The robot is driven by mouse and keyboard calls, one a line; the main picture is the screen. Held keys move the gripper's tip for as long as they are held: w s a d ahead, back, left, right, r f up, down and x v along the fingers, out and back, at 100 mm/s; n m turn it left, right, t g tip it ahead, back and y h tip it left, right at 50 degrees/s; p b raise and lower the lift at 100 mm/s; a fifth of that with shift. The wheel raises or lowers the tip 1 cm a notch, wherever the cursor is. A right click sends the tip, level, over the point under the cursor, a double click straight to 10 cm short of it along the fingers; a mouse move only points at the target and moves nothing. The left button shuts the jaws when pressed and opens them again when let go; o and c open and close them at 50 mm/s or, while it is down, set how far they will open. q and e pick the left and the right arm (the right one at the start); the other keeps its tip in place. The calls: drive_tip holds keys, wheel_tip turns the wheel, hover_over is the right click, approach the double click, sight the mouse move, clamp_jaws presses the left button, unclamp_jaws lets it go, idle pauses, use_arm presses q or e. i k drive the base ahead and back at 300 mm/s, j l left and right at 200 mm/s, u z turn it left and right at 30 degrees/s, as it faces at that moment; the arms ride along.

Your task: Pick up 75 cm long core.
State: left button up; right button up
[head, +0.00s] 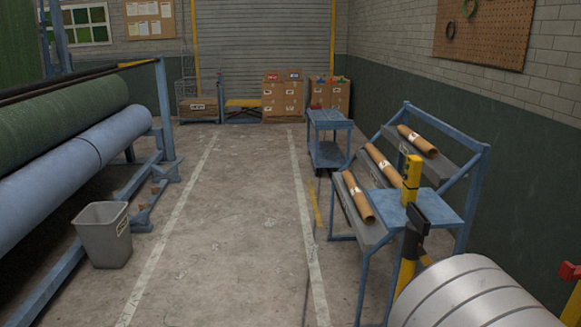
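Three brown cardboard cores with white labels lie on the stepped blue rack (483,185) at the right. One core (418,140) lies on the top step, one core (381,165) on the middle step, and one core (358,196) on the lowest step. The label print is too small to read, so I cannot tell which core is 75 cm long. Neither of my grippers is in view.
A yellow post (411,180) with a black fitting stands before the rack. A pale grey roll (475,295) fills the lower right. A blue cart (330,138) stands behind the rack. A grey bin (103,236) and turf rolls (60,125) are left. The marked lane between is clear.

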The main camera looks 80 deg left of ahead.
sight(397, 180)
drive_tip(key=u, duration=2.05)
drive_tip(key=i+j+u, duration=0.4)
drive_tip(key=i+j, duration=0.15)
drive_tip(key=i, duration=0.4)
drive_tip(key=i+j+u, duration=0.1)
drive_tip(key=i+j, duration=0.15)
drive_tip(key=i, duration=0.45)
drive_tip(key=i+j+u, duration=0.15)
drive_tip(key=i, duration=0.6)
drive_tip(key=i+j+u, duration=0.15)
drive_tip(key=i, duration=0.55)
drive_tip(key=i+z, duration=0.25)
drive_tip(key=i, duration=0.25)
drive_tip(key=i+z, duration=0.25)
drive_tip(key=i, duration=0.3)
drive_tip(key=i+j+z, duration=0.2)
drive_tip(key=i, duration=0.3)
drive_tip(key=i+l+z, duration=0.1)
drive_tip(key=z, duration=0.3)
drive_tip(key=i+z, duration=0.5)
drive_tip(key=z, duration=0.3)
drive_tip(key=i+z, duration=0.2)
drive_tip(key=z, duration=0.2)
drive_tip(key=i+j+z, duration=0.15)
drive_tip(key=z, duration=0.25)
drive_tip(key=i+j+z, duration=0.25)
drive_tip(key=i+z, duration=0.25)
drive_tip(key=k, duration=0.1)
